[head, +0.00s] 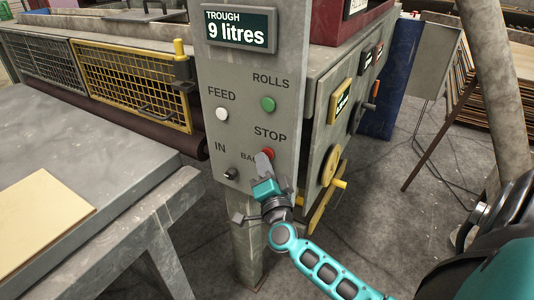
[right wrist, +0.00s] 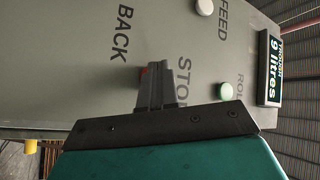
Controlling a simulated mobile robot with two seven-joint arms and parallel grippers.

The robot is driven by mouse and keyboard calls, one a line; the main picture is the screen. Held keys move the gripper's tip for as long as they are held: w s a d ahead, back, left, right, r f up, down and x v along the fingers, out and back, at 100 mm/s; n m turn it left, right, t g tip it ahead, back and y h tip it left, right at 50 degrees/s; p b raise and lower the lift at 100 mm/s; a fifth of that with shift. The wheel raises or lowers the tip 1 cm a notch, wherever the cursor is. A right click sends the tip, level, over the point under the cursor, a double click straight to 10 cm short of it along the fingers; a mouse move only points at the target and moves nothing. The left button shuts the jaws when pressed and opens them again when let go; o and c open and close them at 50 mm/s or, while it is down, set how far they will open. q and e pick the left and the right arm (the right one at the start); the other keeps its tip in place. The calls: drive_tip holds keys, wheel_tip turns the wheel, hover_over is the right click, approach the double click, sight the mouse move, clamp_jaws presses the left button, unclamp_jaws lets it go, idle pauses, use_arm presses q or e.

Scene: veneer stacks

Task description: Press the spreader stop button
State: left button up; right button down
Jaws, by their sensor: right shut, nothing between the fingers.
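The red stop button (head: 267,153) is on the grey control panel (head: 240,60), below the word STOP. My right gripper (head: 263,160) is shut and empty, with its fingertips in front of the panel at the button's lower left. In the right wrist view the closed fingers (right wrist: 155,88) cover most of the button, and only a red sliver (right wrist: 144,72) shows beside the tips. I cannot tell whether the tips touch the button. My left gripper is not in view.
A white FEED button (head: 222,114), a green ROLLS button (head: 268,104) and a dark IN/BACK switch (head: 231,173) are close by on the panel. A yellow handwheel (head: 327,190) stands out on the panel's right. A metal table (head: 110,150) is at left.

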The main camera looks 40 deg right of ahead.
drive_tip(key=shift+s+a, duration=0.2)
drive_tip(key=shift+a, duration=0.35)
drive_tip(key=shift+a, duration=0.1)
drive_tip(key=shift+s+a+p, duration=0.2)
drive_tip(key=shift+s+a, duration=0.1)
drive_tip(key=shift+a, duration=0.45)
drive_tip(key=shift+s+a+p, duration=0.15)
drive_tip(key=shift+s+a, duration=0.2)
drive_tip(key=shift+a, duration=0.35)
drive_tip(key=shift+s+a+p, duration=0.2)
drive_tip(key=shift+s+a, duration=0.1)
drive_tip(key=shift+a, duration=0.45)
drive_tip(key=shift+a, duration=0.1)
drive_tip(key=s+a+f+n+g+y, duration=0.3)
drive_tip(key=s+a+f+n+y, duration=0.45)
drive_tip(key=a+n+y, duration=0.45)
drive_tip(key=s+d+f+n+g+h, duration=0.1)
drive_tip(key=s+f+n+g+h, duration=0.1)
drive_tip(key=s+f+n+g, duration=0.3)
drive_tip(key=s+f+n, duration=0.1)
drive_tip(key=s+f, duration=0.2)
drive_tip(key=f, duration=0.1)
drive_tip(key=shift+s+d+n, duration=0.2)
drive_tip(key=shift+s+n, duration=0.1)
drive_tip(key=shift+n, duration=0.1)
drive_tip(key=shift+w+a+f, duration=0.1)
